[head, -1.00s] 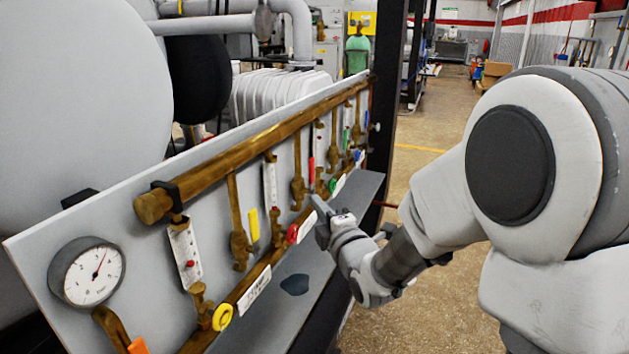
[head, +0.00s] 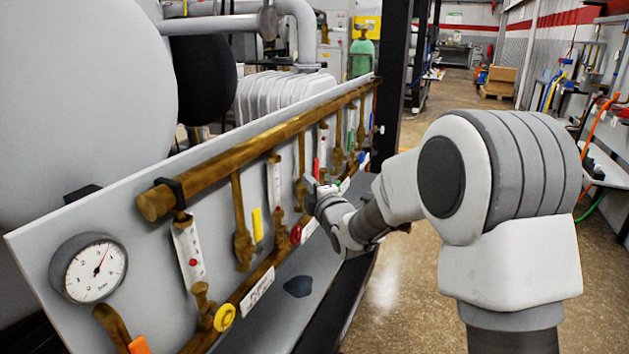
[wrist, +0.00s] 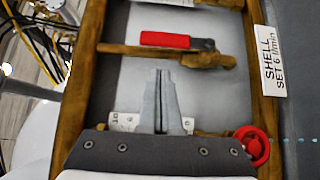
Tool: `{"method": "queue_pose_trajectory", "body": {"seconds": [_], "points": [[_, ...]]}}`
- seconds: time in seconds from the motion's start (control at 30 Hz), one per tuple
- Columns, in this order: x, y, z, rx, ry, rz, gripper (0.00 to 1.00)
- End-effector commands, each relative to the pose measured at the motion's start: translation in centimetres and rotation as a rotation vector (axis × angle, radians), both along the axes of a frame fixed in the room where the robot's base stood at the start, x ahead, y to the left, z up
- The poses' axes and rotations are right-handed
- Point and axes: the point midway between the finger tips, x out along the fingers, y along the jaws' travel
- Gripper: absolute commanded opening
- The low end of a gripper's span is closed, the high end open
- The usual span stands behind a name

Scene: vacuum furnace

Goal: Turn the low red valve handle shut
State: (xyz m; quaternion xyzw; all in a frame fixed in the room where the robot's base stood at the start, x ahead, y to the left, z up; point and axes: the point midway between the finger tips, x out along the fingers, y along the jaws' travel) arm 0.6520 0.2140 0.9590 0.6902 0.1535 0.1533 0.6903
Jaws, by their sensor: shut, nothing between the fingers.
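A red lever handle (wrist: 165,40) lies along a brass branch pipe in the wrist view, roughly parallel to it. In the head view it shows as a small upright red strip (head: 316,168), just above my gripper. A round red knob (wrist: 252,146) sits on the lower brass pipe; it also shows in the head view (head: 296,234). My gripper (wrist: 160,72) is shut and empty. Its fingertips point at the grey panel, a little short of the red lever in the picture and touching neither red part that I can see. In the head view, my gripper (head: 308,184) partly hides the panel.
The slanted grey panel (head: 100,215) carries a thick brass pipe (head: 255,147), a gauge (head: 88,268), a yellow lever (head: 257,224) and a yellow knob (head: 224,317). A grey ledge (head: 265,320) runs below it. A "SHELL" label (wrist: 275,62) is on the right in the wrist view. Floor is open at right.

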Motion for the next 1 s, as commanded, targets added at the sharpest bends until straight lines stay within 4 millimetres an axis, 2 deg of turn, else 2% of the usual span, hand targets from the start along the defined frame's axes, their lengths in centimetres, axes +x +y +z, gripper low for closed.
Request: {"method": "queue_pose_trajectory", "body": {"seconds": [0.1,0.23,1.0], "points": [[1.4,-0.7,-0.1,0.0,0.0,-0.002,0.0],[2.2,-0.9,0.0,0.0,-0.001,-0.002,0.0],[2.7,-1.1,0.4,0.017,0.051,0.0,0.0]]}}
